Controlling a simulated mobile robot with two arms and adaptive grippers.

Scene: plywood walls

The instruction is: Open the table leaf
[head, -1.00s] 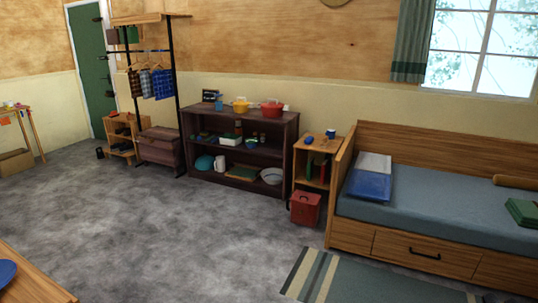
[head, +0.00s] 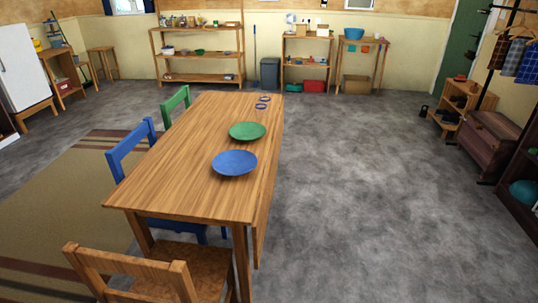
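The wooden table (head: 185,150) stands left of the middle in the head view. Its leaf (head: 268,185) hangs down along the table's right long side and shows as a narrow, steep panel. A blue plate (head: 234,163) and a green plate (head: 247,131) lie on the tabletop near that side. Small blue rings (head: 262,103) lie near the far right corner. Neither of my grippers is in view.
A wooden chair (head: 130,272) stands at the table's near end. A blue chair (head: 128,150) and a green chair (head: 174,105) stand along its left side. The grey floor (head: 360,190) right of the table is clear. Shelves line the far wall.

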